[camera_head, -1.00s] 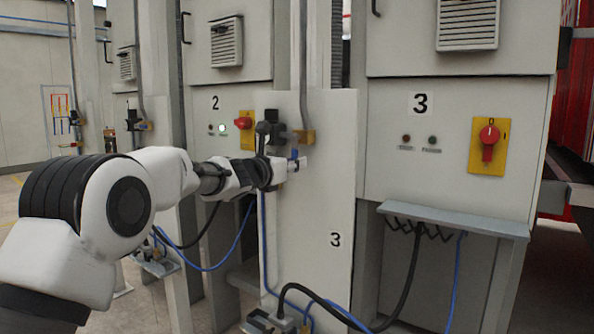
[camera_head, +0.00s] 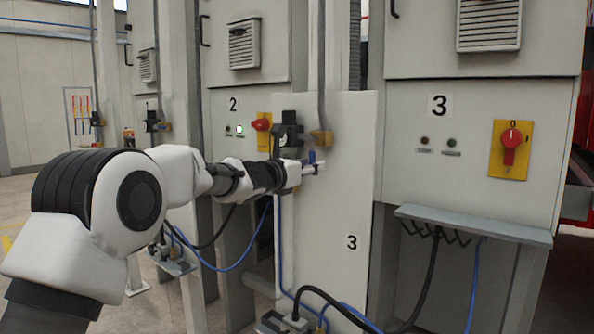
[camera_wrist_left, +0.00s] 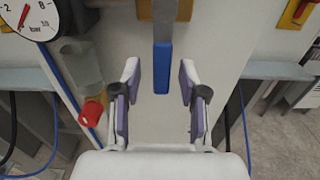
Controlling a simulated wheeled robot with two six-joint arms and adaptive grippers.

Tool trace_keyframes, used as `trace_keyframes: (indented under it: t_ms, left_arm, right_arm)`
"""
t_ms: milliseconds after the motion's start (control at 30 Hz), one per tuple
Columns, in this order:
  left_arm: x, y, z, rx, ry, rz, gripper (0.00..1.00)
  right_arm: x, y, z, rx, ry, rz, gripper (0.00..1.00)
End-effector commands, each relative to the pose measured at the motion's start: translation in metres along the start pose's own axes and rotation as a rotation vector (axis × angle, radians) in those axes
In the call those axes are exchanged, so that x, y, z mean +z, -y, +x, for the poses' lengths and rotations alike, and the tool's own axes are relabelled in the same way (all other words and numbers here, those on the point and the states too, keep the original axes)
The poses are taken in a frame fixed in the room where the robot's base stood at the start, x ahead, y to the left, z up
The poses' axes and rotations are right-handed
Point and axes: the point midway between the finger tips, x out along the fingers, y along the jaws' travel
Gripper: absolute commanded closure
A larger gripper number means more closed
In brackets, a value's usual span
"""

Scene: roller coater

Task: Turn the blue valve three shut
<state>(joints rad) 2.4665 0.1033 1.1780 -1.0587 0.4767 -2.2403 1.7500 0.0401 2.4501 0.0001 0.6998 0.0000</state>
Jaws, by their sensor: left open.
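The blue valve (camera_head: 311,157) is a small blue handle on the upper part of the white panel marked 3. In the left wrist view its blue lever (camera_wrist_left: 162,67) hangs straight down from a grey metal stem. My left gripper (camera_head: 318,168) is at the valve, its arm reaching across from the left. In the wrist view the left gripper (camera_wrist_left: 159,82) is open, with one finger on each side of the lever and a visible gap to both. I cannot tell how deep the lever sits between them. My right gripper is not in view.
A pressure gauge (camera_wrist_left: 30,15) and a red knob (camera_wrist_left: 92,112) beside a clear cup are left of the fingers. A yellow fitting and vertical pipe (camera_head: 321,138) adjoin the valve. A red-yellow switch (camera_head: 510,149) is right; a grey ledge (camera_head: 472,226) juts out below it.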

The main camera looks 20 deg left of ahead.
Motion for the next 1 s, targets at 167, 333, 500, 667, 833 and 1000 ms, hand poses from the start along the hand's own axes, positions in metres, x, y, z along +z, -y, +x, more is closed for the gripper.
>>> trace_keyframes:
  t_ms: [167,333,500,667,833,1000]
  left_arm:
    - [0.002,-0.001,-0.040,0.001,0.001,-0.005,0.57]
    - [0.000,0.000,-0.083,0.000,0.001,-0.005,0.57]
    - [-0.001,0.000,-0.106,0.001,0.000,-0.002,0.57]
    - [-0.001,0.000,-0.110,0.000,-0.001,0.000,0.57]
    - [-0.001,0.000,-0.109,0.000,-0.001,0.000,0.57]
    - [-0.005,0.000,-0.108,0.000,-0.006,-0.002,0.57]
  right_arm:
    - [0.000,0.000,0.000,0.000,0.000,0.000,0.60]
    - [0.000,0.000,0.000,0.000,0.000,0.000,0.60]
    - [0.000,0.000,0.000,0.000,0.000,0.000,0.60]
    - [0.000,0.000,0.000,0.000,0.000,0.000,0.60]
    - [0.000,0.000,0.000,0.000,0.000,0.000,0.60]
    - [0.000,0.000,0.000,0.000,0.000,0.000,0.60]
